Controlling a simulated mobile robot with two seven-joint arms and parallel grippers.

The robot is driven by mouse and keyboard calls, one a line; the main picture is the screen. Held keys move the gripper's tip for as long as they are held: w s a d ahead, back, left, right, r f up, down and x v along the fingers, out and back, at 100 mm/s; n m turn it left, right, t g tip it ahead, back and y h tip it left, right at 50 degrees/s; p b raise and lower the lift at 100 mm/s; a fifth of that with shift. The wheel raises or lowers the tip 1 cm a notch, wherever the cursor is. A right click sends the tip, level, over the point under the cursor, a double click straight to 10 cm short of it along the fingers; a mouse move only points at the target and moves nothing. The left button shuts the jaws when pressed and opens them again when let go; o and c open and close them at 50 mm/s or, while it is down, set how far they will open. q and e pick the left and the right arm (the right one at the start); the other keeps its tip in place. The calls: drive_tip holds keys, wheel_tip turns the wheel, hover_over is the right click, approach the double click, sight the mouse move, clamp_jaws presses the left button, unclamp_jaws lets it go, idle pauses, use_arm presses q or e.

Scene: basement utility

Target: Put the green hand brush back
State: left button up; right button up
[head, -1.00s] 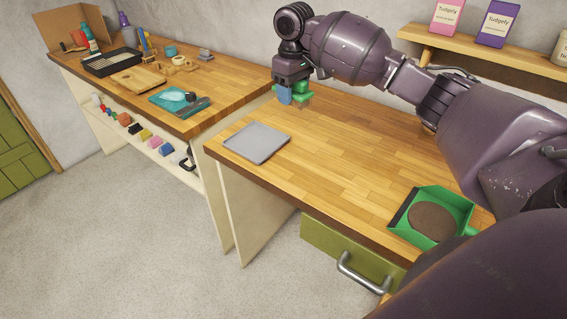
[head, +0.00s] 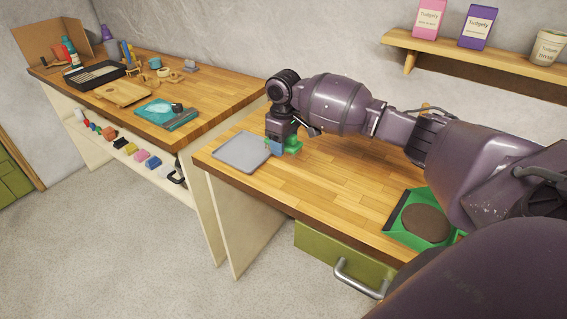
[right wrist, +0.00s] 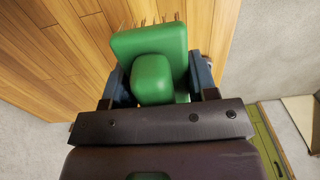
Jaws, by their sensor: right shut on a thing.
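The green hand brush (right wrist: 152,62) is between the blue fingers of my right gripper (right wrist: 158,85) in the right wrist view, its bristles showing at the far edge. In the head view my right gripper (head: 283,146) is low over the wooden bench, just right of a flat grey tray (head: 242,153). The green brush (head: 294,143) shows partly there, behind the fingers. I cannot tell whether it touches the bench. A green dustpan (head: 397,229) with a brown round patch in it lies at the near right of the bench. My left gripper is not in view.
A second bench (head: 215,98) at the left holds a cutting board, a black tray and several tools, with a shelf of small items below. A wall shelf (head: 500,64) holds boxes and a tub. The near bench's middle is clear. A drawer handle (head: 358,280) sticks out in front.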

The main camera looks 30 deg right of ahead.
sight(284, 170)
drive_tip(key=shift+f, duration=0.8)
wheel_tip(284, 170, down, 5)
drive_tip(key=shift+f+b, duration=0.15)
drive_tip(key=shift+b, duration=0.2)
drive_tip(key=o, duration=0.9)
drive_tip(key=shift+f, duration=0.1)
